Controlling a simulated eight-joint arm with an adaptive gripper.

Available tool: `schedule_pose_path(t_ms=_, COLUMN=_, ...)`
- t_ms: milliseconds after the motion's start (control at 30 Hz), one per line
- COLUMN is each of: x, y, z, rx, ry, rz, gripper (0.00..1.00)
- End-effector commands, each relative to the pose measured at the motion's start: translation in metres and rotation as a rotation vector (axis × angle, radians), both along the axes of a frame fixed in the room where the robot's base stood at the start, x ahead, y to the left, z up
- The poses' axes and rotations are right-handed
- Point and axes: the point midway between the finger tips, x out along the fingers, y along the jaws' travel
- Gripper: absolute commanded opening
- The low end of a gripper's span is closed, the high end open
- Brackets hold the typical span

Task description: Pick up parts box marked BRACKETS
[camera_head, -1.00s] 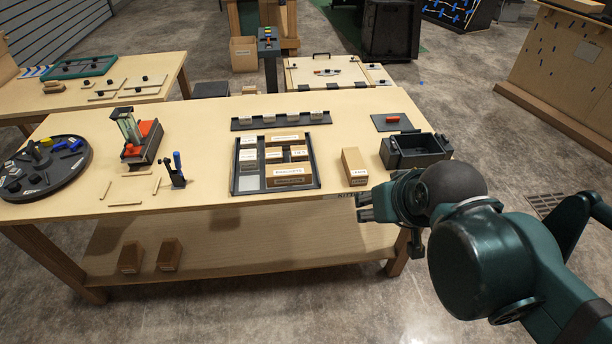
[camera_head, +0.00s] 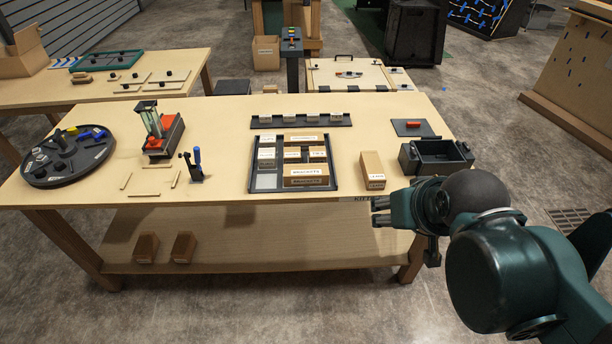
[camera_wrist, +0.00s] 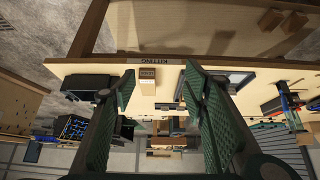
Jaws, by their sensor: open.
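The box marked BRACKETS (camera_head: 305,171) is a brown box with a white label. It lies in the front right part of a dark divided tray (camera_head: 253,189) on the workbench, among other small boxes. My gripper (camera_head: 380,210) is at the bench's front edge, to the right of the tray and apart from the box. In the wrist view my gripper (camera_wrist: 160,92) has its two green fingers spread wide with nothing held. There the bench appears upside down and the BRACKETS box cannot be made out; the right finger covers part of the tray.
A loose brown box (camera_head: 372,168) stands right of the tray, its label unreadable; it also shows in the wrist view (camera_wrist: 147,76). A dark bin (camera_head: 436,157) is further right. A rack (camera_head: 300,122) lies behind the tray. A small clamp (camera_head: 195,168) stands left, with bare bench between.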

Motion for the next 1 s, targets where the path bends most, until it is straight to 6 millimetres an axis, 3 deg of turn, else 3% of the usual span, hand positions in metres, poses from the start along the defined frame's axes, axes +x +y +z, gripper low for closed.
schedule_pose_path(t_ms=467, x=0.007, y=0.002, z=0.006, rx=-0.021, ry=0.015, rz=0.029, gripper=0.44)
schedule_pose_path(t_ms=1000, x=0.058, y=0.019, z=0.030, rx=-0.174, ry=0.134, rz=0.244, gripper=0.44)
